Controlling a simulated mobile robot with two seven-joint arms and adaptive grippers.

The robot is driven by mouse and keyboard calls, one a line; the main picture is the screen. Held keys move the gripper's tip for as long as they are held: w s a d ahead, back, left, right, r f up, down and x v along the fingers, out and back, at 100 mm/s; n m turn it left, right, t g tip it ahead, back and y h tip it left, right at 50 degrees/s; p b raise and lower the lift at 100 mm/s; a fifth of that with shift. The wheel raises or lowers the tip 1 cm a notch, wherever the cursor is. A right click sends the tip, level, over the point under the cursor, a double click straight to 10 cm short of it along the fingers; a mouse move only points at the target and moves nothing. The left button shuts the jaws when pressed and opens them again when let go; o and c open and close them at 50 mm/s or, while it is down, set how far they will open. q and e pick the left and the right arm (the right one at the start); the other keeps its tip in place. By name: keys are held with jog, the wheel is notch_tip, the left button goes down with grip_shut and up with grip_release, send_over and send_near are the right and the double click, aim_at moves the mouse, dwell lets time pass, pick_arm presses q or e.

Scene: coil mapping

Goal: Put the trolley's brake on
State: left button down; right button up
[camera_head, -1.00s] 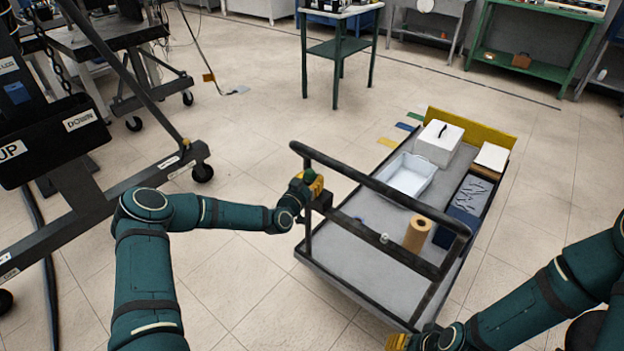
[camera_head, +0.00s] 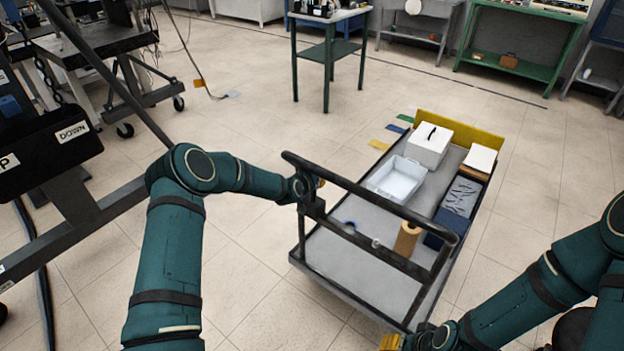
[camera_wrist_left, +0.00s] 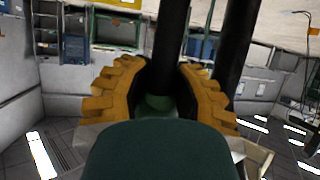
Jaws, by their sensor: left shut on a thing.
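The trolley (camera_head: 330,258) has a grey deck and a black tubular handle (camera_head: 375,195) at its near end. My left gripper (camera_head: 318,186) is at the handle's left post. In the left wrist view its yellow fingers (camera_wrist_left: 160,95) are closed around a black bar (camera_wrist_left: 172,45). My right gripper (camera_head: 392,342) is low at the bottom edge, near the foot of the handle's right post; its fingertips are mostly cut off. I cannot make out the brake; the wheels are hidden under the deck.
The deck carries a white tray (camera_head: 394,183), a white box (camera_head: 428,146), a brown roll (camera_head: 407,238) and a blue bin (camera_head: 458,200). A dark wheeled frame (camera_head: 85,205) stands at left. A green table (camera_head: 328,52) stands behind. Floor right of the trolley is clear.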

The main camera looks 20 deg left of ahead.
pick_arm(q)
jog(key=shift+w+d+r, duration=0.2)
jog(key=shift+w+r, duration=0.3)
jog(key=c, duration=0.5)
grip_release()
jog(key=shift+c, duration=0.2)
jog(key=shift+o, duration=0.4)
jog(key=shift+s+f, duration=0.1)
jog(key=shift+s+f+g, duration=0.1)
jog(key=shift+f+g, duration=0.1)
jog(key=shift+g, duration=0.1)
jog(key=shift+a, duration=0.1)
